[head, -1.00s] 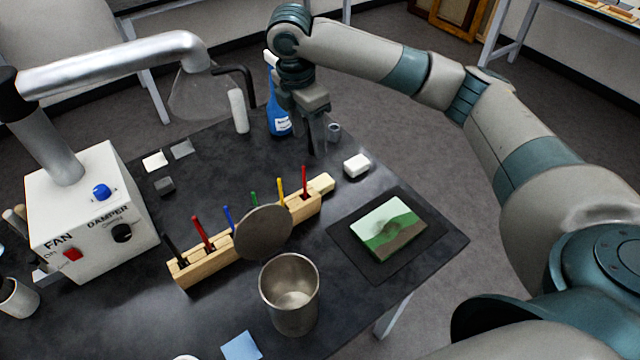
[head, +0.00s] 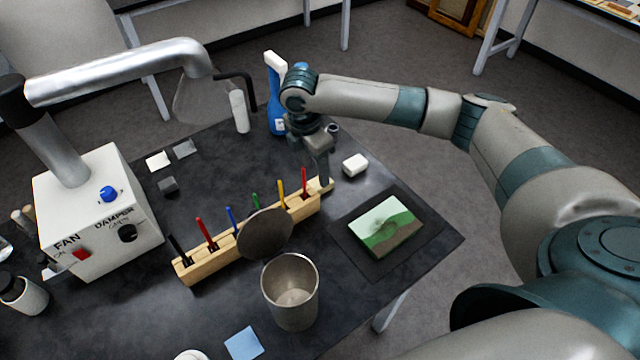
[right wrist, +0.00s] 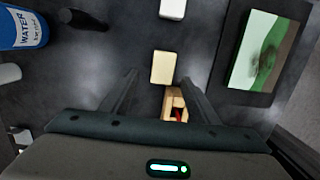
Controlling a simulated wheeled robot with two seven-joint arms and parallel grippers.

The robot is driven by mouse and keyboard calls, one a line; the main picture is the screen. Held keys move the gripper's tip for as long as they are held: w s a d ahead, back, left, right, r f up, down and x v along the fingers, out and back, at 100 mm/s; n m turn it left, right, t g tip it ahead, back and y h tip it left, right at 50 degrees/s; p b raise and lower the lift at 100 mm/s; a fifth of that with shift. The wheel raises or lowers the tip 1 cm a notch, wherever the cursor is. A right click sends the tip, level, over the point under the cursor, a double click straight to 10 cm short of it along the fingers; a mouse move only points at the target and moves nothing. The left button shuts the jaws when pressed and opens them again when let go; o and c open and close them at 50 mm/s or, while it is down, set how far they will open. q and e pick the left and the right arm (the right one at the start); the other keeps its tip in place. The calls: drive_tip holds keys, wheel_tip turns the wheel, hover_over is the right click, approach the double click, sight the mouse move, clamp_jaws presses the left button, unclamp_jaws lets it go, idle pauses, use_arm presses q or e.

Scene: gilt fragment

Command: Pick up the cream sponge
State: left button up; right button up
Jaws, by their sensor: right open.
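The cream sponge (right wrist: 163,67) lies on the dark table at the end of the wooden rack. In the head view, the sponge (head: 328,184) is partly hidden by my right gripper. My right gripper (head: 322,178) points down just above it, open and empty. In the right wrist view, the sponge shows between and a little beyond the fingertips of the right gripper (right wrist: 159,77); whether they touch it I cannot tell. My left gripper is not in view.
The wooden rack (head: 190,270) holds several coloured tools. A white block (head: 355,165), a green picture (head: 385,227) on a dark mat, a metal cup (head: 290,292), a blue spray bottle (head: 277,115) and a fan box (head: 85,215) stand around it.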

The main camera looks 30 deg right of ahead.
drive_tip(key=shift+s+d+f+p, duration=0.1)
drive_tip(key=shift+d+f+p, duration=0.15)
drive_tip(key=shift+f+p, duration=0.25)
drive_tip(key=f, duration=0.1)
drive_tip(key=f+p, duration=0.1)
drive_tip(key=shift+s+d+f+p, duration=0.1)
drive_tip(key=shift+d+f+p, duration=0.2)
drive_tip(key=shift+d+f, duration=0.1)
drive_tip(key=shift+f, duration=0.65)
drive_tip(key=c, duration=1.1)
